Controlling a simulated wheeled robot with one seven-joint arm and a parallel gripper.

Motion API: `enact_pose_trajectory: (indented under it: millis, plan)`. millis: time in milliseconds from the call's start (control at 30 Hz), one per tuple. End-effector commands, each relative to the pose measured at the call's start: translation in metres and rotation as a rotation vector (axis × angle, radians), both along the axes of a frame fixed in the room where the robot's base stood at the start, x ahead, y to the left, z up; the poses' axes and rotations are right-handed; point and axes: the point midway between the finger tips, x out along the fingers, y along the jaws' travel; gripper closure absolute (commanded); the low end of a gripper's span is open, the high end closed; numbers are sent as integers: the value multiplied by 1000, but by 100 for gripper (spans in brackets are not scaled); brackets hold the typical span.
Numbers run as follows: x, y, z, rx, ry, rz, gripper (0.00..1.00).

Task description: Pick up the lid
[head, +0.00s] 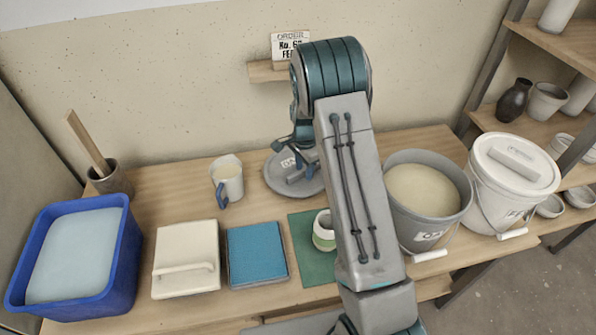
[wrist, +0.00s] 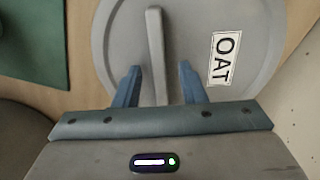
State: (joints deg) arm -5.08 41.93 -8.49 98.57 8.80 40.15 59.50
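The round grey lid (head: 277,180) lies on the table near the back wall, with a raised bar handle and a label. In the wrist view the lid (wrist: 190,30) shows its bar handle (wrist: 155,40) and a white label reading OAT (wrist: 224,59). My gripper (head: 297,172) is over the lid, partly hidden by my arm in the head view. In the wrist view my gripper (wrist: 160,80) is open, one blue finger on each side of the bar handle, with gaps to it. I cannot tell how far the fingertips are above the lid.
A mug (head: 229,180) stands left of the lid. An open grey bucket (head: 430,225) and a lidded white bucket (head: 490,205) stand at right. A green mat (head: 305,262) with a small cup (head: 323,231), blue square (head: 257,254), cream box (head: 186,245) and blue tub (head: 122,260) line the front.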

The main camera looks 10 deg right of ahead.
Motion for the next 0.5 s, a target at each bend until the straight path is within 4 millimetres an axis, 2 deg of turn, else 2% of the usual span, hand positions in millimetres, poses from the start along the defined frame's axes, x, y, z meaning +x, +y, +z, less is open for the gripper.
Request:
enact_pose_trajectory:
  millis: [467,500]
  plan:
    - [0,0,-3,0,0,0,63]
    - [0,0,-3,0,0,0,71]
